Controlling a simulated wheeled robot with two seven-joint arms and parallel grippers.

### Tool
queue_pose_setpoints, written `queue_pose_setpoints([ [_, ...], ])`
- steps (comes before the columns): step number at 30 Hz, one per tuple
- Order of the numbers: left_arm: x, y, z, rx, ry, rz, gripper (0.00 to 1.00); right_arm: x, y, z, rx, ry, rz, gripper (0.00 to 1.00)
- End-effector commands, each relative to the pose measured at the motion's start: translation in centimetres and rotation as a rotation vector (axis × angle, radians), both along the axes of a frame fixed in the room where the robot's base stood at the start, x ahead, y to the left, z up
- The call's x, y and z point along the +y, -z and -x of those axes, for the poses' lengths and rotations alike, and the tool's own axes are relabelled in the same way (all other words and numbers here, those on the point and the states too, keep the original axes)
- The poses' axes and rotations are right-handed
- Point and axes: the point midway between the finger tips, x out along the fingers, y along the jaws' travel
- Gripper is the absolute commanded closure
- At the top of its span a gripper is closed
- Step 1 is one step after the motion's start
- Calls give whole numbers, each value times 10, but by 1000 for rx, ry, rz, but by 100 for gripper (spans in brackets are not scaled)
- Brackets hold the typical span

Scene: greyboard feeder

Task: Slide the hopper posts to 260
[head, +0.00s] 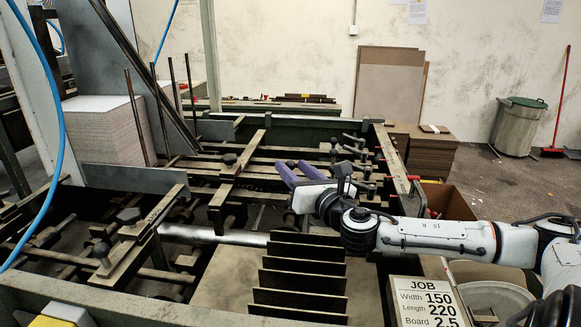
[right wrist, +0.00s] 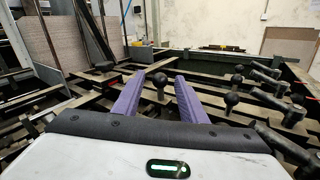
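The hopper posts look like several thin dark upright rods (head: 162,108) beside the stack of grey board (head: 105,130), left of centre in the head view. My right gripper (head: 284,170) has purple fingers and reaches over the machine's bars from the right, to the right of the posts. In the right wrist view the right gripper (right wrist: 160,92) is open, its fingers apart. A black ball knob (right wrist: 159,80) shows between them, further off; I cannot tell that anything is touched. My left gripper is not in view. No 260 mark can be read.
A job card (head: 428,303) at the lower right reads width 150, length 220, board 2.5. Dark slanted plates (head: 300,278) stand at the front middle. Several clamp levers (head: 352,140) line the right side. A crossbar with a knob (head: 229,159) lies left of my right gripper.

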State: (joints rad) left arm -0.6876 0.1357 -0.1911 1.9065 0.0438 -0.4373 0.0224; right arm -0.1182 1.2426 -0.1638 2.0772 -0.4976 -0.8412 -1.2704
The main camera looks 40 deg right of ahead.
Motion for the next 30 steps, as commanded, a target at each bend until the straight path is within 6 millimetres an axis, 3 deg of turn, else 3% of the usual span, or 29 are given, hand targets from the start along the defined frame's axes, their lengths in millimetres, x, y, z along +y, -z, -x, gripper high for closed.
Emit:
queue_pose_setpoints([
  [9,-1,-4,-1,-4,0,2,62,-7,0,-21,-1,2,-1,62],
  [19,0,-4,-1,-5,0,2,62,-7,1,-23,1,1,-1,62],
  [26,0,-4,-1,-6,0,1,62,-7,0,-23,1,1,-1,99],
  [30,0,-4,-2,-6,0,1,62,-8,0,-23,1,1,-1,100],
])
